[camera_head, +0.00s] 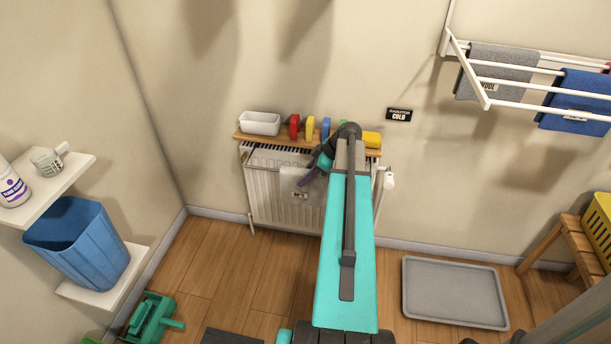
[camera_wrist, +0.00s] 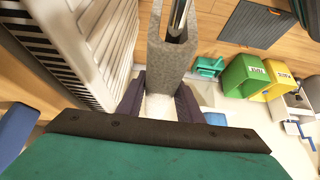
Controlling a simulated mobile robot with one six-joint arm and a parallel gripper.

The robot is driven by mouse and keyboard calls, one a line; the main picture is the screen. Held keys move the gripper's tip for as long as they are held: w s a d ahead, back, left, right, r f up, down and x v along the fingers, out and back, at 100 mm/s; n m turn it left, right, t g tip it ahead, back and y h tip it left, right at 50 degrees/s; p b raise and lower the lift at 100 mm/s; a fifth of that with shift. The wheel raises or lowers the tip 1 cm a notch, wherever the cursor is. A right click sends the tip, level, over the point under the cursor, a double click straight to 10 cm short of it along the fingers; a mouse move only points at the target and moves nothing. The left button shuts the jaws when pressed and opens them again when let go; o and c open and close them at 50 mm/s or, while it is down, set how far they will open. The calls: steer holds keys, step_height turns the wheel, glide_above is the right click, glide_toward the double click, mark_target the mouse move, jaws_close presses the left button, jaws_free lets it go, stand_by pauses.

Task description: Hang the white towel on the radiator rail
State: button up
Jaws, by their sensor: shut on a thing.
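The white towel (camera_head: 298,181), with a small label on it, hangs at the front of the white radiator (camera_head: 264,196) in the head view. My gripper (camera_head: 313,170) is at the towel's upper right and is largely hidden by my arm. In the wrist view the dark fingers of my gripper (camera_wrist: 159,103) are shut on the white towel (camera_wrist: 157,108). Its cloth looks grey and shaded further out. A metal bar, apparently the radiator rail (camera_wrist: 179,18), shows against the cloth at the top. I cannot tell whether the cloth lies over it. The radiator's fins (camera_wrist: 85,45) are close on the left.
A wooden shelf (camera_head: 270,140) above the radiator holds a white tub (camera_head: 260,123) and several coloured items. A drying rack (camera_head: 500,83) with grey and blue towels is at upper right. A grey tray (camera_head: 455,291) and green dustpan (camera_head: 150,318) lie on the floor. Green and yellow bins (camera_wrist: 246,77) show in the wrist view.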

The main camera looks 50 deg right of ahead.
steer(key=o, duration=1.1)
steer(key=v, duration=1.4)
steer(key=shift+w+a, duration=0.1)
